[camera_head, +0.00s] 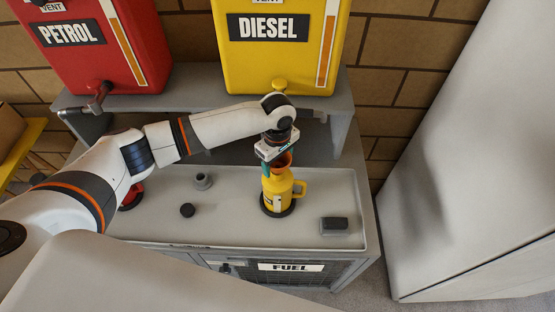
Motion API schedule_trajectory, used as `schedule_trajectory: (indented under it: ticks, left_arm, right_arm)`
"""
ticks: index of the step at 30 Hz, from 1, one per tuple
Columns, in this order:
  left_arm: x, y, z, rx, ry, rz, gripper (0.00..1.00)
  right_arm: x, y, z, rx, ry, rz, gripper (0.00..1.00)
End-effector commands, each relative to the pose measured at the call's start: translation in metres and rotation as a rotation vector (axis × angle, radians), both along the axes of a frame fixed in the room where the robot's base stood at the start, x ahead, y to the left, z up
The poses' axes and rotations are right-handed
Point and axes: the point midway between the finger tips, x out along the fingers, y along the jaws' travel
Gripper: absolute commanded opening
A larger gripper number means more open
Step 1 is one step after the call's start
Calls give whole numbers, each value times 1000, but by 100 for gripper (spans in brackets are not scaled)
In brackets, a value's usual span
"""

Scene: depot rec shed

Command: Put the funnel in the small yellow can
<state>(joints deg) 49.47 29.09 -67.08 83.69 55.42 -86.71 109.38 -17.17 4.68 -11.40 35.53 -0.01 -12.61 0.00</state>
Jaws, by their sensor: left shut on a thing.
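The small yellow can (276,190) stands upright on a dark round base on the grey bench top, its handle to the right. My left gripper (279,160) is directly above the can, pointing down, shut on the orange funnel (285,159). Only part of the funnel's bowl shows beside the fingers. The funnel is right at the can's mouth, but its spout is hidden, so I cannot tell how far it is inside the neck. My right gripper is not in view.
A red can (132,197) is mostly hidden behind my left arm. A grey fitting (203,181), a black cap (187,210) and a dark block (334,225) lie on the bench (235,228). The red petrol tank (95,65) and yellow diesel tank (275,62) stand behind.

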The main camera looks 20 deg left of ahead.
Motion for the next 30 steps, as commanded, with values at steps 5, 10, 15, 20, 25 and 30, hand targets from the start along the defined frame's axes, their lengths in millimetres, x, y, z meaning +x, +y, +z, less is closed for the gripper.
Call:
schedule_trajectory:
  ticks: [5, 10, 15, 20, 25, 30]
  left_arm:
    - [0, 0, -1, 0, 0, 0, 44]
    - [0, 0, -5, -1, 0, 0, 44]
    - [0, 0, -8, -1, 0, 0, 44]
    - [0, 0, -11, -1, 0, 0, 44]
    - [0, 0, -12, 0, -1, 0, 75]
    - [0, 0, -12, 0, -1, 0, 75]
  right_arm:
    - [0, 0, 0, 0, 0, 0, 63]
    - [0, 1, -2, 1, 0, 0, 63]
    - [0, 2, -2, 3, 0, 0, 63]
    - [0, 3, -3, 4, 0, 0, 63]
    - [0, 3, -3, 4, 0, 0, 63]
    - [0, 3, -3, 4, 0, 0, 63]
